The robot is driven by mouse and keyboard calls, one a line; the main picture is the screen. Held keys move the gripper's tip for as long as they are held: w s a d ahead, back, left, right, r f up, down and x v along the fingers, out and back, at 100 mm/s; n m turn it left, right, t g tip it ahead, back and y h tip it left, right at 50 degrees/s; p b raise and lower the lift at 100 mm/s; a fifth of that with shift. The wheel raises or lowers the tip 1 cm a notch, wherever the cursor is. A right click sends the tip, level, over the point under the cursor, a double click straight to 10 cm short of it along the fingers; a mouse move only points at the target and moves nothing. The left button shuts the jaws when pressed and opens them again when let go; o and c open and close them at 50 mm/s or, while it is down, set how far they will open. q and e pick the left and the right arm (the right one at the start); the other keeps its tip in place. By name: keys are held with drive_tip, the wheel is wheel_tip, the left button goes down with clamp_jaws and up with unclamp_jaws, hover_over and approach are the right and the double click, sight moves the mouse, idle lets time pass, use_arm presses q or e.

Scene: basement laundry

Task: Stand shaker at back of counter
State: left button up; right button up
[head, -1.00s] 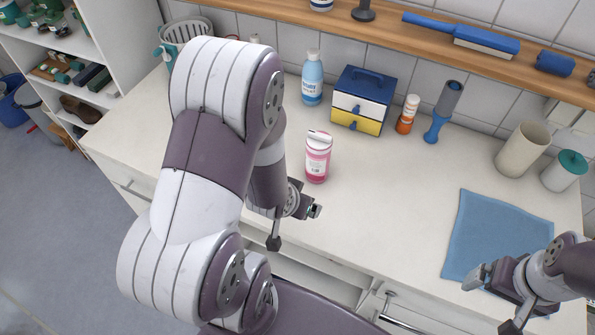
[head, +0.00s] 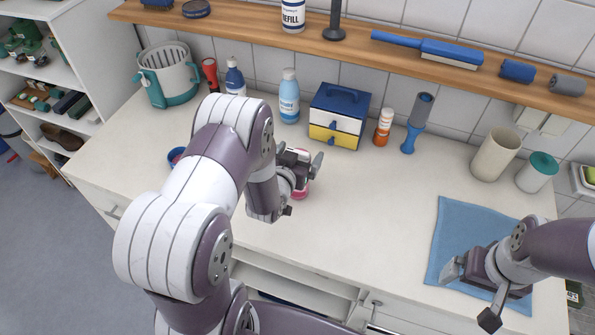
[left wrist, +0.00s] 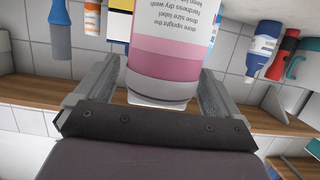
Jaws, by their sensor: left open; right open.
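The pink bottle with a white cap, which I take for the shaker (head: 301,188), stands on the counter (head: 350,210). In the head view my left gripper (head: 301,162) is at the bottle and hides much of it. In the left wrist view the bottle's pink-and-white label (left wrist: 172,48) is between the two open fingers, with a gap beside at least one of them. My right gripper (head: 468,292) is open and empty over the blue cloth (head: 455,225) at the right.
Along the back stand a blue bottle (head: 289,100), a drawer box (head: 340,112), an orange-and-white bottle (head: 383,128), a blue-handled tool (head: 412,135), a beige cup (head: 495,155) and a teal-lidded jar (head: 537,172). A wooden shelf (head: 350,50) runs above. The middle counter is clear.

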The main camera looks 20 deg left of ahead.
use_arm(q)
drive_tip(key=shift+w+f, duration=0.3)
drive_tip(key=shift+w, duration=0.35)
drive_tip(key=shift+s, duration=0.15)
drive_tip(key=c, duration=1.6)
